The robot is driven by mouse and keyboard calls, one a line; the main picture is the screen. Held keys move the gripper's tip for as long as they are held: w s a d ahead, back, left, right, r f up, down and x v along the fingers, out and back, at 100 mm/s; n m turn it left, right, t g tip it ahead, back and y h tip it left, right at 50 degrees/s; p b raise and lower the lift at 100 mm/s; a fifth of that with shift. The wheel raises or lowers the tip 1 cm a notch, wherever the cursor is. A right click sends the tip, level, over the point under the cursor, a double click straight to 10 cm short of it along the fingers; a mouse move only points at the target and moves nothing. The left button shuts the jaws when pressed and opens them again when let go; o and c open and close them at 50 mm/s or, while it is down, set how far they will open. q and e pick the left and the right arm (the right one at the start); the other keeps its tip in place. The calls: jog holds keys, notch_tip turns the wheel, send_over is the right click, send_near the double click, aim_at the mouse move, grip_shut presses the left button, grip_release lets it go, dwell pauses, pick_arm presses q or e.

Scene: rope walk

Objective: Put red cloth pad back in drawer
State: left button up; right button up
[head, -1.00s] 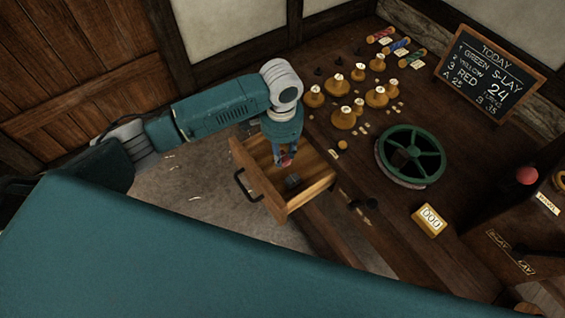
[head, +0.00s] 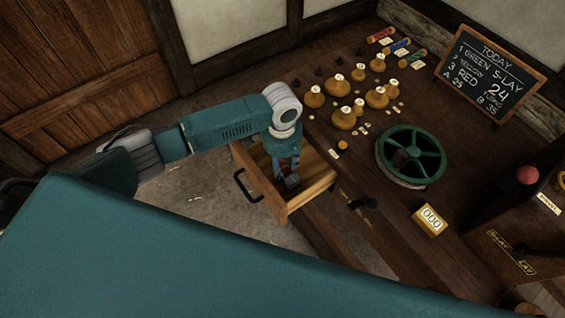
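The open wooden drawer (head: 314,193) sticks out from the bench front, with a dark curved handle on its front. My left gripper (head: 285,178) points down inside the drawer, low near its floor. A small bit of red, the red cloth pad (head: 284,174), shows between its fingers, which look closed on it; most of the pad is hidden by the fingers. A small dark object (head: 293,182) lies in the drawer right beside the fingertips. My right gripper is not in view.
The bench top holds several wooden tops (head: 344,118), a green spoked wheel (head: 411,156), a yellow counter (head: 430,220) and a chalkboard (head: 490,72). A dark knob (head: 368,203) sits by the bench edge right of the drawer. Floor left of the drawer is clear.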

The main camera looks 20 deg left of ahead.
aim_at(282, 167)
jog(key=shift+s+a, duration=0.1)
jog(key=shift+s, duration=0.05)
pick_arm(q)
jog(key=shift+r, duration=0.55)
notch_tip(282, 167, up, 11)
jog(key=shift+s+r, duration=0.15)
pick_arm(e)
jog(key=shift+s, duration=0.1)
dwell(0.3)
